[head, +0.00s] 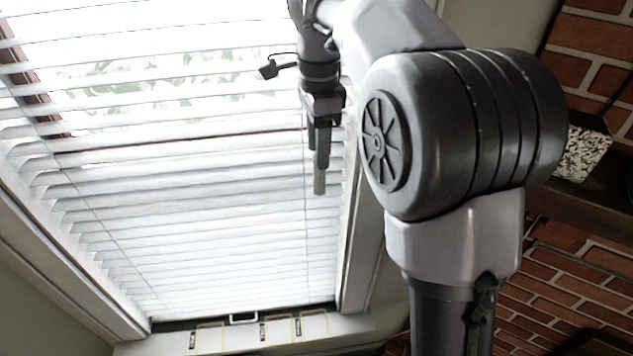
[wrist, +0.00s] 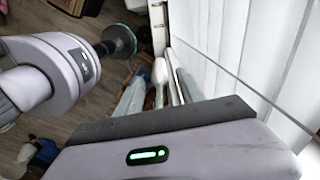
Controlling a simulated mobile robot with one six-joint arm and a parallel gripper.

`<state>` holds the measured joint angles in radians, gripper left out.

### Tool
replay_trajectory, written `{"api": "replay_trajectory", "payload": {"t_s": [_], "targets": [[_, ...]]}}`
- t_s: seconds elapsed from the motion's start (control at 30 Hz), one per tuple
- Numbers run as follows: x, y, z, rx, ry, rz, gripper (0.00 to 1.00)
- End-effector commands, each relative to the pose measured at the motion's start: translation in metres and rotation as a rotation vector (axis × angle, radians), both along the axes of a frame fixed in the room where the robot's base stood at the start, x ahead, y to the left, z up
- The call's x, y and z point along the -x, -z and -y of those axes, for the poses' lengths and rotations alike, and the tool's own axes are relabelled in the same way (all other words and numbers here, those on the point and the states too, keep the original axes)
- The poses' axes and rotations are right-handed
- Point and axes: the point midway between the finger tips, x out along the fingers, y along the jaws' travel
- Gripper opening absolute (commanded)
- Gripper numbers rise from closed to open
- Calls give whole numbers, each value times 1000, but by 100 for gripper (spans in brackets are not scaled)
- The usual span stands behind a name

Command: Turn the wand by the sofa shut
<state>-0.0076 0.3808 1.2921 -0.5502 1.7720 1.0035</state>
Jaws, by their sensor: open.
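The slatted white blind (head: 190,200) fills the window in the head view, its slats partly open with bright light between the upper ones. A thin line (head: 306,235) hangs down the blind's right side; I cannot tell whether it is the wand or a cord. A thin diagonal line (wrist: 245,88) also crosses the white slats in the wrist view. My gripper (head: 318,165) is open, pointing down in front of the blind's right part. It appears to hold nothing. No sofa is clearly seen.
A window frame (head: 362,250) stands right of the blind, and a sill (head: 345,325) with a small handle-like piece runs below. A brick wall (head: 560,270) with a speckled block (head: 583,153) is at right. Wooden floor (wrist: 45,20) shows in the wrist view.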

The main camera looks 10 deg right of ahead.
Motion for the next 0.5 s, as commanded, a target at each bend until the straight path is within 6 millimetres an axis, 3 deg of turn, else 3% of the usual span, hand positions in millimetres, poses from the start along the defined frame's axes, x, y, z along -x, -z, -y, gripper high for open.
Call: {"api": "replay_trajectory", "payload": {"t_s": [0.2, 0.5], "targets": [[1, 52, 0, -1, 0, -2, 45], [0, 86, 0, -1, -1, 1, 45]]}}
